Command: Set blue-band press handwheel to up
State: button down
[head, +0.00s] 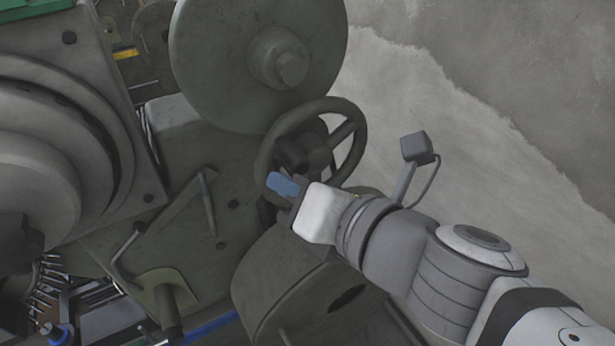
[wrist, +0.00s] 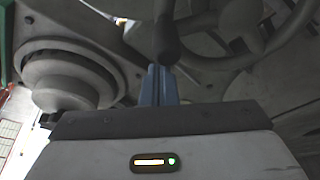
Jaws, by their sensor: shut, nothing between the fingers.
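The grey handwheel (head: 359,138) stands on the press right of centre in the head view, below a large disc. Its rim, hub and a spoke show; my gripper hides part of its lower left. It also shows at the upper right of the wrist view (wrist: 285,40). A dark grip (wrist: 167,45) lies just beyond my fingertips in the wrist view; I cannot tell whether they touch. My gripper (head: 281,184) has its blue fingers together, with nothing between them, at the lower left of the wheel. The fingers also show in the wrist view (wrist: 158,85). A blue strip (head: 212,325) shows low on the machine.
The large round disc (head: 215,60) sits just above the wheel. A grey rounded housing (head: 300,285) lies below my gripper. A bent lever (head: 205,205) and a big stepped round part (head: 40,160) are to the left. Bare floor (head: 430,110) lies to the right.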

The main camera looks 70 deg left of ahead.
jog(key=w+d, duration=0.2)
jog(key=d, duration=0.7)
jog(key=shift+d, duration=0.15)
jog(key=w+d+f+n+t+h+b, duration=0.1)
jog(key=w+d+f+n+t+h, duration=0.1)
jog(key=w+d+f+n, duration=0.3)
jog(key=w+d+f+n+t+h, duration=0.1)
jog(key=w+d+f+n+t, duration=0.2)
jog(key=w, duration=0.5)
jog(key=w+d+f+n+t+h+b, duration=0.1)
jog(key=w+d+f+n+t+h, duration=0.1)
jog(key=w+d+f+n, duration=0.3)
jog(key=w+d+f+n+t+h, duration=0.1)
jog(key=w+d+n+h, duration=0.1)
jog(key=d, duration=0.6)
jog(key=w+d+f+n+t+h, duration=0.1)
jog(key=w+d+f+n+h, duration=0.1)
jog(key=d, duration=0.6)
jog(key=w+d+f+n+t+h, duration=0.1)
jog(key=w+d+n+h, duration=0.3)
jog(key=d, duration=0.4)
jog(key=shift+w+f+n+h+b, duration=0.3)
jog(key=shift+f+n+b, duration=0.15)
jog(key=shift+f, duration=0.25)
